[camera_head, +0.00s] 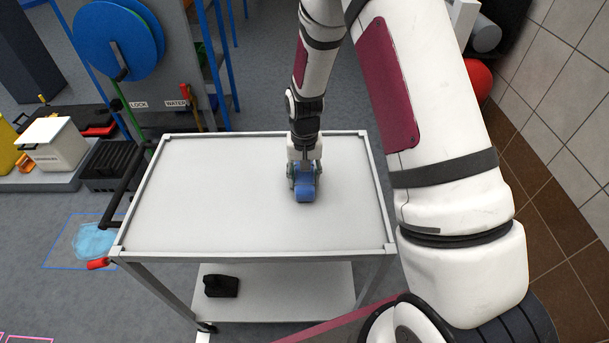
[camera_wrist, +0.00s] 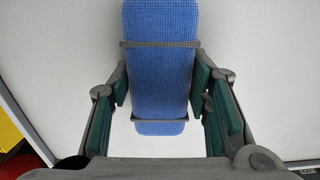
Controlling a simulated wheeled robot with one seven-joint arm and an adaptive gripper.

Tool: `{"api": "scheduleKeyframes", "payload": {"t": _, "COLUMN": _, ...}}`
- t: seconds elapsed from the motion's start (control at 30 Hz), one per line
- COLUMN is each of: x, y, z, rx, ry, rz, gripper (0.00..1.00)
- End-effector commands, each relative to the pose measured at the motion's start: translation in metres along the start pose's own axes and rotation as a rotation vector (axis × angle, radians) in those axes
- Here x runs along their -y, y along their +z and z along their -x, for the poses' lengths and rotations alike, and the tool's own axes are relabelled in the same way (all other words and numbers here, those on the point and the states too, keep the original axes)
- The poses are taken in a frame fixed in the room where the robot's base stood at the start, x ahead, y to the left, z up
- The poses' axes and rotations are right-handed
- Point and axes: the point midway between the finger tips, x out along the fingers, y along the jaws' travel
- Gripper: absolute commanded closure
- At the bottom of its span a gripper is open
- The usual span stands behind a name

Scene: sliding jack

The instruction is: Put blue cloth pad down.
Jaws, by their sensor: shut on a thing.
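The blue cloth pad (camera_head: 305,190) is at my gripper's tip over the right half of the grey cart top (camera_head: 220,200) in the head view. My gripper (camera_head: 304,178) points down and is shut on the pad. In the wrist view the blue pad (camera_wrist: 160,65) runs from the top edge to below the middle, with a woven texture. The green-padded fingers of my gripper (camera_wrist: 165,108) stand on its left and right sides. The pad is at or close above the cart top; I cannot tell whether it touches.
The cart top is otherwise bare, with a raised rim. A black object (camera_head: 221,286) lies on the lower shelf. A light blue patch (camera_head: 94,241) lies on the floor at left. A white box (camera_head: 52,143) and black crate (camera_head: 108,165) stand left of the cart.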

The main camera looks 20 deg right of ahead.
Motion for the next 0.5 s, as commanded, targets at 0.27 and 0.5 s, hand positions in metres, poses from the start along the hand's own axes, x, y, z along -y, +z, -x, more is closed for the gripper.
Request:
{"api": "scheduleKeyframes", "payload": {"t": 0.27, "x": 0.0000, "y": 0.0000, "z": -0.0026, "rx": 0.000, "ry": 0.000, "rz": 0.000, "gripper": 0.36}}
{"api": "scheduleKeyframes", "payload": {"t": 0.5, "x": 0.0000, "y": 0.0000, "z": -0.0021, "rx": 0.000, "ry": 0.000, "rz": 0.000, "gripper": 0.36}}
